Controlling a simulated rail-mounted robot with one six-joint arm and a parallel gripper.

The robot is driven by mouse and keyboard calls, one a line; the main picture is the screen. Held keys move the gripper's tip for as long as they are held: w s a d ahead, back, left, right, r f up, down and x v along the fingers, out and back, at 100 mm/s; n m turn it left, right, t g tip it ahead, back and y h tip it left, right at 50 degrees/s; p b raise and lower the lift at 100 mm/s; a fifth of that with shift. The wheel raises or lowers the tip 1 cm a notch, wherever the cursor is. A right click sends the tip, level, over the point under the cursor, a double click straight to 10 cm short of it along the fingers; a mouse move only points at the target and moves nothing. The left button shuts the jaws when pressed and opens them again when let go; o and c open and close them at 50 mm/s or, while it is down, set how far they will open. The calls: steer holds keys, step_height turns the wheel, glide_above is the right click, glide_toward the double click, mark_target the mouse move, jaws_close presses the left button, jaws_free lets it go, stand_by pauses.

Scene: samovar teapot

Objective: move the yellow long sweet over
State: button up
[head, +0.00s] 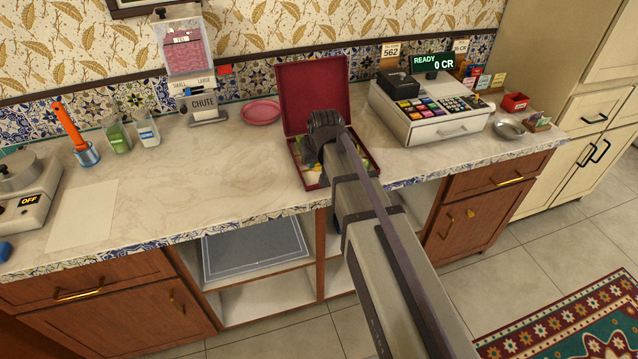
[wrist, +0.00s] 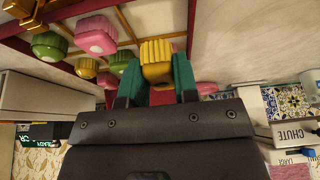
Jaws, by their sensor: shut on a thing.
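The yellow long sweet (wrist: 157,60) is ribbed and sits between the two green fingertips of my gripper (wrist: 156,78) in the wrist view. My gripper is shut on it. The open red sweet box (head: 298,168) stands on the counter, its lid (head: 313,88) raised behind. My gripper (head: 325,135) is over the box in the head view, where my arm hides the fingertips, the held sweet and much of the box's inside. Green sweets (wrist: 49,45) and pink sweets (wrist: 96,36) lie among gold dividers beside the gripper. I cannot tell how high the yellow sweet is held.
A cash register (head: 430,108) stands right of the box. A pink plate (head: 262,112) lies left of the lid, near the chute dispenser (head: 204,108). Jars (head: 146,130) and a pale sheet (head: 82,215) are farther left. The counter (head: 215,170) left of the box is clear.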

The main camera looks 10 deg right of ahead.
mark_target(318, 170)
step_height(318, 170, down, 6)
steer(key=b, duration=0.4)
steer(key=shift+r, duration=0.5)
steer(key=shift+f, duration=0.25)
steer(key=o, duration=0.6)
steer(key=shift+o, duration=0.2)
steer(key=p+v, duration=1.2)
steer(key=v, duration=0.1)
steer(key=s+f+g, duration=0.1)
steer(key=s+g, duration=0.3)
steer(key=s, duration=1.2)
steer(key=shift+a+f+m+g, duration=0.2)
steer(key=shift+f+m+g, duration=0.1)
steer(key=shift+f+m, duration=0.1)
steer(key=shift+s, duration=0.1)
